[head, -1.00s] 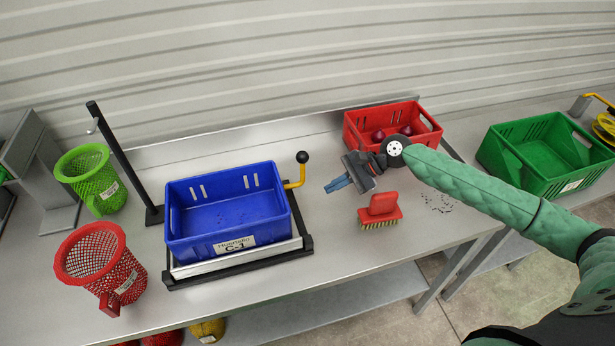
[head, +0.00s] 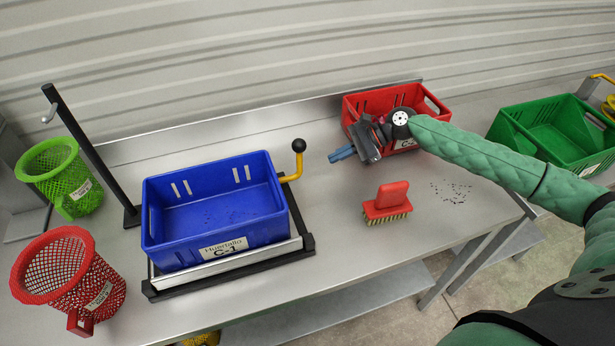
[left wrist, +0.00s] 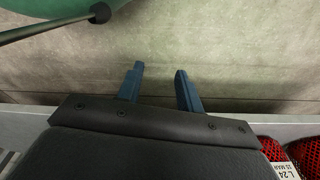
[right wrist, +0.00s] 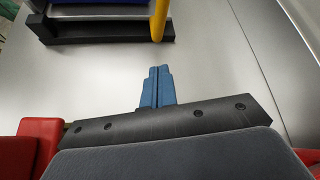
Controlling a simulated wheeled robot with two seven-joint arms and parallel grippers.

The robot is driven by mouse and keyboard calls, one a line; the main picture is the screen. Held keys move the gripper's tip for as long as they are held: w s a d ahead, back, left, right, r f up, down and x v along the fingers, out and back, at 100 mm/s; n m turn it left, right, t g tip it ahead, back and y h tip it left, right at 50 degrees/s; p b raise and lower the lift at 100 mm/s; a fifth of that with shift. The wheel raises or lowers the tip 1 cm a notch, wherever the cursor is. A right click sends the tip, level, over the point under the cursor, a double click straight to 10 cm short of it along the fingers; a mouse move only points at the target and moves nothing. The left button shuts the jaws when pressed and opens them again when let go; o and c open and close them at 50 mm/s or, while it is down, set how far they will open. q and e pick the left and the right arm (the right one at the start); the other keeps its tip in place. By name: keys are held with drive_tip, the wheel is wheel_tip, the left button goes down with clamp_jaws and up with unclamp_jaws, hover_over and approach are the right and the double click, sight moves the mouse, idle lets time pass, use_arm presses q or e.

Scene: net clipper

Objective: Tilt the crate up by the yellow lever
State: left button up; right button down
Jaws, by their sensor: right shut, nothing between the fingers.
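The blue crate (head: 215,215) sits level in a black and silver frame (head: 235,262) on the metal table. Dark specks lie on its floor. The yellow lever (head: 297,168) with a black ball knob (head: 298,145) rises at the crate's right side; its lower part also shows in the right wrist view (right wrist: 160,18). My right gripper (head: 342,154) is right of the lever, apart from it, with its blue fingers shut and empty and pointing left towards it. The fingers are together in the right wrist view (right wrist: 158,82). My left gripper shows only in the left wrist view (left wrist: 158,85), open and empty.
Green (head: 62,180) and red (head: 65,275) mesh baskets and a black post (head: 90,155) are at left. A green crate (head: 550,135) is at far right.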

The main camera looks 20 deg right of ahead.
sight(308, 182)
drive_tip(key=shift+w+f, duration=0.1)
drive_tip(key=shift+f, duration=0.3)
use_arm(q)
drive_tip(key=shift+w+d+r, duration=0.15)
drive_tip(key=shift+w+r, duration=0.35)
drive_tip(key=shift+r, duration=0.05)
drive_tip(key=shift+f, duration=0.1)
use_arm(e)
drive_tip(key=shift+a, duration=0.1)
